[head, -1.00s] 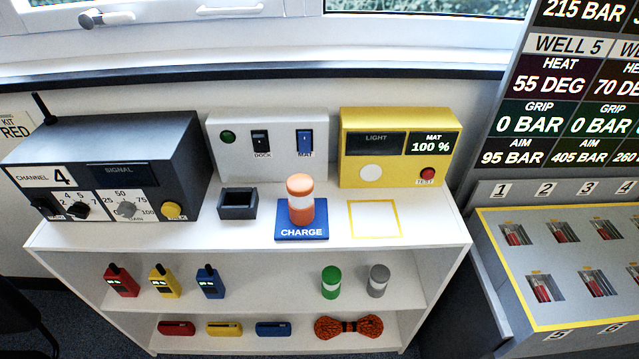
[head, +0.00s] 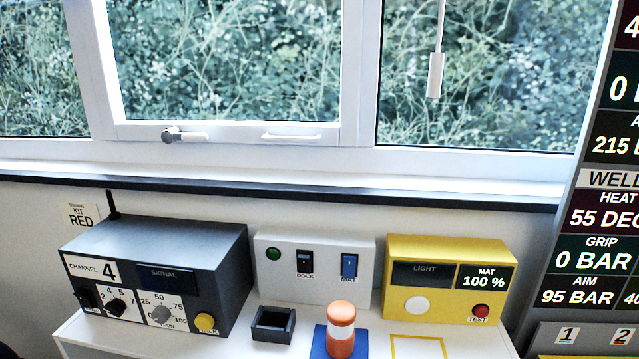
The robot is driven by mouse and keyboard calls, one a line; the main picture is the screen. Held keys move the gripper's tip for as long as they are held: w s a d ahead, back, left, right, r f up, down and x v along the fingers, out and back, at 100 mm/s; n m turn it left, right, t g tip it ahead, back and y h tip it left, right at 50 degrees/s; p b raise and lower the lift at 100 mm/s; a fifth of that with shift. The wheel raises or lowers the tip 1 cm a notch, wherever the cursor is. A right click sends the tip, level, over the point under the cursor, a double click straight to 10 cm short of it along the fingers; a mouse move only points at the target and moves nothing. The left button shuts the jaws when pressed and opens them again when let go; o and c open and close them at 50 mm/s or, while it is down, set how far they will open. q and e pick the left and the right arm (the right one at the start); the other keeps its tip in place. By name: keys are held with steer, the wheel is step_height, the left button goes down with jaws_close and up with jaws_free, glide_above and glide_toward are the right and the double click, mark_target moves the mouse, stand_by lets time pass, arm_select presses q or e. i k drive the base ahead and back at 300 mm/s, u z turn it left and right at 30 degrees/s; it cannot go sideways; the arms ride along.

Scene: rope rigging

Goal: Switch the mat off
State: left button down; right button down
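The blue rocker switch labelled MAT (head: 349,266) is on the right of a white panel (head: 325,285) at the back of the shelf top. The blue charge mat (head: 320,345) lies in front of it, cut by the lower frame edge. An orange and white cylinder (head: 341,330) stands upright on the mat. The yellow box (head: 397,250) to the right has a display reading MAT 100 % (head: 485,277). Neither of my grippers is in view.
A black DOCK switch (head: 304,261) and a green lamp (head: 273,254) share the white panel. A dark open holder (head: 273,325) stands before it. A dark radio unit (head: 160,275) is at the left, a yellow outlined square (head: 418,347) at the right. A window is behind.

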mark_target(349, 262)
steer(key=u, duration=2.15)
steer(key=k, duration=1.1)
steer(key=z, duration=1.35)
steer(key=i, duration=0.5)
steer(key=u, duration=0.05)
